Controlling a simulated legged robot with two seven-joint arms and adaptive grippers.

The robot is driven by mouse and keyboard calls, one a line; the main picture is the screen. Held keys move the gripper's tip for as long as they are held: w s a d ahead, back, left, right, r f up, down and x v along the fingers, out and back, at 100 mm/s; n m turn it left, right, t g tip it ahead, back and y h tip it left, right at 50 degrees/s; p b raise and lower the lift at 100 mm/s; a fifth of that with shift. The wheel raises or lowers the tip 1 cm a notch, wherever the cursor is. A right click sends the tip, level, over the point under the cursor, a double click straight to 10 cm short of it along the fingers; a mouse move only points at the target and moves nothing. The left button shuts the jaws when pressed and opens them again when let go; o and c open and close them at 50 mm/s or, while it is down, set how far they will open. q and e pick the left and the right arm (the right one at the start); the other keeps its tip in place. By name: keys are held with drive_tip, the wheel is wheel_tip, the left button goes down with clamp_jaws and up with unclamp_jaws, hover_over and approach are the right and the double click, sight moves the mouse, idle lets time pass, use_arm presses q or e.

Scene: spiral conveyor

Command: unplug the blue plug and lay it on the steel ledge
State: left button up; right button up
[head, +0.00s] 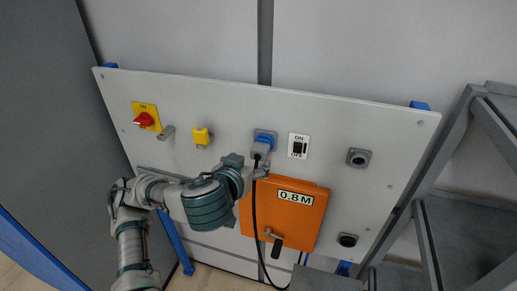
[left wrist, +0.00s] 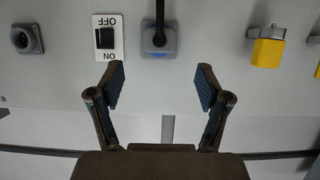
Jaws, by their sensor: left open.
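The blue plug (head: 261,148) sits in its blue socket (head: 265,134) on the grey panel, with a black cable hanging from it. In the left wrist view, which is upside down, the plug (left wrist: 158,40) lies beyond the fingertips. My left gripper (head: 251,166) is beside the plug; its fingers (left wrist: 160,74) are spread wide and empty, apart from the plug. A thin grey ledge (head: 157,170), perhaps the steel ledge, shows at the panel's lower left, partly hidden by my arm. My right gripper is not in view.
An ON/OFF switch (head: 298,146) is right of the plug. A yellow part (head: 202,137) and a red knob (head: 144,119) are left. A grey frame (head: 430,180) stands at right.

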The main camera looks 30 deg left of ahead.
sight(258, 154)
use_arm(q)
drive_tip(key=p+x, duration=0.4)
drive_tip(key=p, duration=0.1)
drive_tip(key=shift+w+a+r, duration=0.15)
drive_tip(key=shift+w+a, duration=0.15)
drive_tip(key=shift+w, duration=0.15)
drive_tip(key=x, duration=0.1)
drive_tip(key=p+x, duration=0.1)
drive_tip(key=x, duration=0.1)
drive_tip(key=shift+w+d+f, duration=0.15)
drive_tip(key=shift+w+f, duration=0.05)
drive_tip(key=shift+f, duration=0.2)
drive_tip(key=shift+w+f, duration=0.25)
drive_tip(key=shift+w, duration=0.3)
drive_tip(key=shift+s+a, duration=0.1)
drive_tip(key=shift+a, duration=0.15)
drive_tip(key=c, duration=1.4)
